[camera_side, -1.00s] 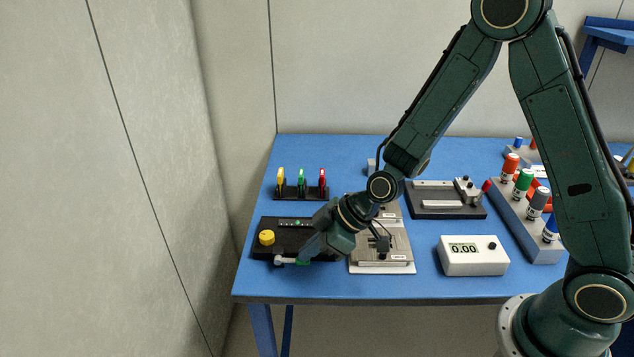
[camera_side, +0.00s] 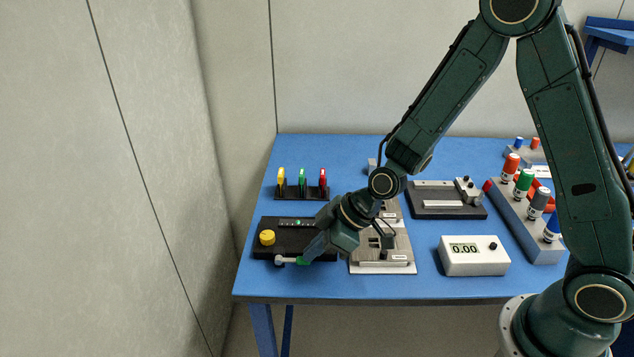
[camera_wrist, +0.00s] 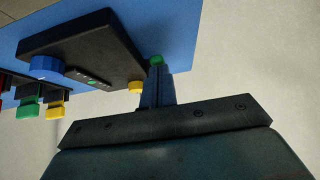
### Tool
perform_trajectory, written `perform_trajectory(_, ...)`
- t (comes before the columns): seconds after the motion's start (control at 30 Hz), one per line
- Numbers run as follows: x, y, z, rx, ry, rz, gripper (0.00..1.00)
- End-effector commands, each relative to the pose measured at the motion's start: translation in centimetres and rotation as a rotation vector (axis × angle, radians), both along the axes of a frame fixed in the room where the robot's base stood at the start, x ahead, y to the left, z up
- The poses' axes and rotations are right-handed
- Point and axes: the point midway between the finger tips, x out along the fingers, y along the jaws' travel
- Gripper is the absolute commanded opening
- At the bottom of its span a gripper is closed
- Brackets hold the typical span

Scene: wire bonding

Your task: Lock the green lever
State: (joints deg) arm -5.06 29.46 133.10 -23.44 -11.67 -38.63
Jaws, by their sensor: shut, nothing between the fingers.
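The green lever (camera_side: 302,261) shows as a small green piece at the front edge of a black box (camera_side: 264,224), beside a grey rounded part (camera_side: 284,260). My gripper (camera_side: 309,255) is shut and empty, pointing down and left, with its fingertips right by the green piece. In the wrist view the shut fingers (camera_wrist: 159,86) reach up to the green lever (camera_wrist: 156,60) at the box's edge and partly cover it. I cannot tell whether they touch it. A yellow knob (camera_side: 267,237) sits on the box, and a small green light (camera_side: 298,222) shows on its strip.
A metal fixture plate (camera_side: 385,267) lies just right of the box. A rack with yellow, green and red handles (camera_side: 302,190) stands behind it. A white meter (camera_side: 473,256) reads 0.00. A blue knob (camera_wrist: 47,66) shows on the box in the wrist view.

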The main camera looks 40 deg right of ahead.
Motion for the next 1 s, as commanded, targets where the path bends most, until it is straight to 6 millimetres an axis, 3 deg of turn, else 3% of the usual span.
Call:
perform_trajectory(0.37,0.1,0.1,0.7,0.002,-0.004,0.0,0.0)
perform_trajectory(0.77,0.0,0.0,4.3,-0.001,-0.002,0.0,0.0)
perform_trajectory(1.0,-1.6,-1.6,6.3,-0.001,-0.001,-0.002,0.0)
